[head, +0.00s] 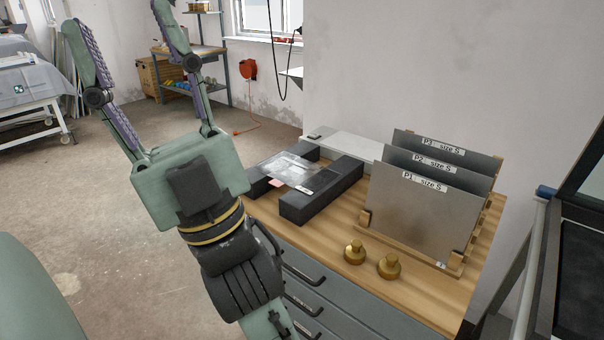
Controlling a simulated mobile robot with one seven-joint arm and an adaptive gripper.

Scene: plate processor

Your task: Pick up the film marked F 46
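A clear film (289,168) lies across the gap between two black blocks on the wooden worktop. It has a small pink tab and a small white label at its near edge. The writing on it is too small to read, so I cannot tell whether it is F 46. My gripper (116,16) is open and empty, its two fingers spread and pointing up in the picture. It is left of the film, apart from it, and in front of the open floor.
The near black block (322,192) and the far black block (262,181) support the film. Metal plates marked P1 (417,215), P2 and P3 stand in a wooden rack on the right. Two brass weights (355,251) stand at the front. A dark machine (580,270) is at far right.

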